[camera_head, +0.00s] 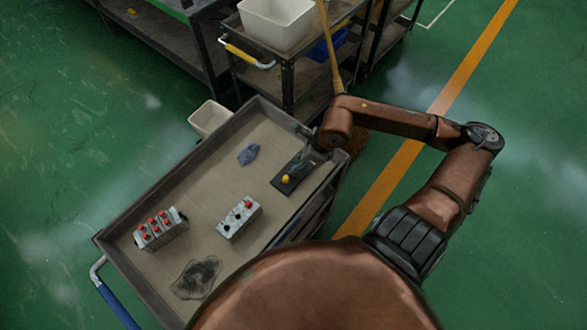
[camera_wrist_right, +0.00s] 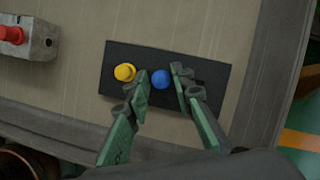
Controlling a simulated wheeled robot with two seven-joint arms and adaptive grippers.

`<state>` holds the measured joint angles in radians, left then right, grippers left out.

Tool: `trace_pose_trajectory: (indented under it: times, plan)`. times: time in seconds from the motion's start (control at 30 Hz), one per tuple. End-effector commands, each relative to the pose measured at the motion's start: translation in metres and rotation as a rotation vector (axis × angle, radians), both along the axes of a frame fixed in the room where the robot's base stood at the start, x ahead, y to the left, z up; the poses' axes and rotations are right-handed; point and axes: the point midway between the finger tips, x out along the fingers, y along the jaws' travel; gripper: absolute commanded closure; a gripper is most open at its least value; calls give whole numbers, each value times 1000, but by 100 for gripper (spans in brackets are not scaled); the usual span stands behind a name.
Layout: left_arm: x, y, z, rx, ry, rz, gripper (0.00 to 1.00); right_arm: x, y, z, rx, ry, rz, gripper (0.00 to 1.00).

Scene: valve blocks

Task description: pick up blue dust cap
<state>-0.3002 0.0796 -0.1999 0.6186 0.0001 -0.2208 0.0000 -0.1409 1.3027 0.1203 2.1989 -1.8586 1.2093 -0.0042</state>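The blue dust cap (camera_wrist_right: 161,79) sits on a dark rectangular pad (camera_wrist_right: 210,73) in the right wrist view. A yellow cap (camera_wrist_right: 125,72) is on the same pad, to its left. My right gripper (camera_wrist_right: 161,82) is open, with one fingertip on each side of the blue cap and a small gap showing at both sides. In the head view the right gripper (camera_head: 307,160) is over the far right end of the pad (camera_head: 283,188) and the blue cap is hidden there. The yellow cap (camera_head: 286,179) shows. My left gripper is in neither view.
The cart tray (camera_head: 205,170) has raised rims. It holds a valve block with several red caps (camera_head: 160,228), a smaller block with a red cap (camera_head: 239,218), a blue-grey cloth (camera_head: 248,154) and a dark stain. A shelf cart with a white bin (camera_head: 275,22) stands behind.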

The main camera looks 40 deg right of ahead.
Motion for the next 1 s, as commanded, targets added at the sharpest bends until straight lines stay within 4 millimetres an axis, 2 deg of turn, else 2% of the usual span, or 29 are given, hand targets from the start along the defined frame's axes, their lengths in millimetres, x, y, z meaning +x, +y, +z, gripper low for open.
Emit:
trace_pose_trajectory:
  times: [0.17,0.43,0.83,1.0]
  plan:
    - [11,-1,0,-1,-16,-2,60,0,0,1,0,-1,-1,78]
    - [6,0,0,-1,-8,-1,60,-1,0,1,0,0,-1,94]
    - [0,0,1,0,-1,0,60,-1,-1,2,0,0,-1,95]
    - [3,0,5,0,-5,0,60,-1,-1,13,-1,-2,-2,95]
